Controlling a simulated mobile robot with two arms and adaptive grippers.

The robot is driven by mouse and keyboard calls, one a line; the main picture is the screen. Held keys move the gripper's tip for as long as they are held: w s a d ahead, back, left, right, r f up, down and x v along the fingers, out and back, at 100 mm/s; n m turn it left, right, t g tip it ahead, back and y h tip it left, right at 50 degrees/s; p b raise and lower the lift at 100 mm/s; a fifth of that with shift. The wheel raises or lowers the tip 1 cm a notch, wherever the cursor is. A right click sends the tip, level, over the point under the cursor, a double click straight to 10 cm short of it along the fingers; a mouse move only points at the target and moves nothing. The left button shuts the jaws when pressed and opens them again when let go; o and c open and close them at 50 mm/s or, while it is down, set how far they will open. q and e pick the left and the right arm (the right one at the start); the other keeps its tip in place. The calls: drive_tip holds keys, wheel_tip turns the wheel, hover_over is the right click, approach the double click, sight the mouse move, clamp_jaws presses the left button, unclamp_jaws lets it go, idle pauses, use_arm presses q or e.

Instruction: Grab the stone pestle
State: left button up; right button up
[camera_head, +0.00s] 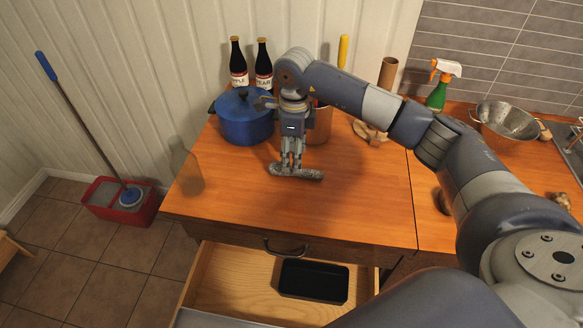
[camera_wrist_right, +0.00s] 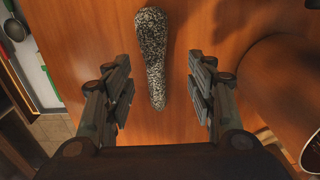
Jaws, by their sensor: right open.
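The stone pestle (camera_head: 308,174) is a speckled grey rod lying on the orange wooden counter. In the right wrist view the pestle (camera_wrist_right: 152,55) runs from the top edge down to the middle, thick end at the top and narrow end between the finger lines. My right gripper (camera_head: 291,165) points down at the pestle in the head view, over its left part. In the wrist view my right gripper (camera_wrist_right: 160,90) is open, with one finger on each side of the narrow end and a gap on both sides. My left gripper is not in view.
A blue pot (camera_head: 243,122) and two dark bottles (camera_head: 238,66) stand behind my right gripper. A cylindrical container (camera_head: 322,122) is close to its right. An open drawer (camera_head: 230,275) with a black tray (camera_head: 313,282) juts out below. The counter's front left is mostly clear.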

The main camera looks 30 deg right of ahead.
drive_tip(key=f+p, duration=0.2)
drive_tip(key=f, duration=0.1)
drive_tip(key=shift+s+a+f, duration=0.2)
drive_tip(key=shift+a, duration=0.2)
drive_tip(key=shift+f, duration=0.55)
drive_tip(key=shift+w, duration=0.1)
clamp_jaws()
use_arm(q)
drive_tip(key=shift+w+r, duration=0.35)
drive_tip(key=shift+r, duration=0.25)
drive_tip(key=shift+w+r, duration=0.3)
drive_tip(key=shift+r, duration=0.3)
